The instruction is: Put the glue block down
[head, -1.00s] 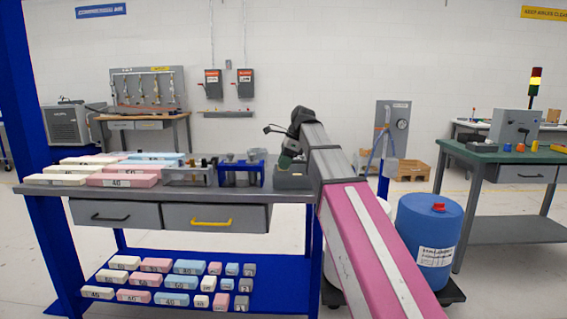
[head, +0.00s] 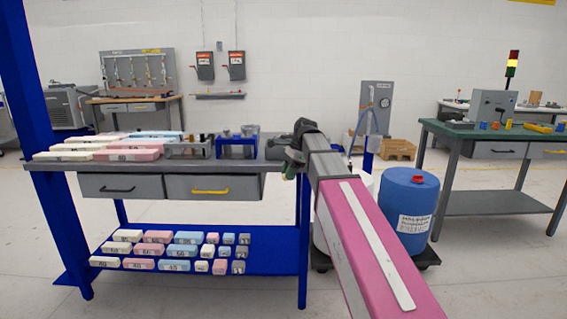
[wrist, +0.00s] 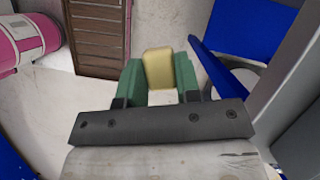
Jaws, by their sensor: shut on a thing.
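My gripper (wrist: 158,82) has green fingers, shut on the glue block (wrist: 157,66), a small yellow block whose end sticks out between them in the wrist view. Pale floor shows around and beyond the block there. In the head view my gripper (head: 291,168) hangs at the right end of the grey workbench (head: 60,166), near its edge. The block cannot be made out in that view.
The bench carries foam blocks (head: 128,155), a blue fixture (head: 237,148) and a dark box (head: 275,147) near its right end. Several small blocks lie on the blue lower shelf (head: 275,262). A blue drum (head: 408,208) stands right of the bench. A green-topped table (head: 480,133) is farther right.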

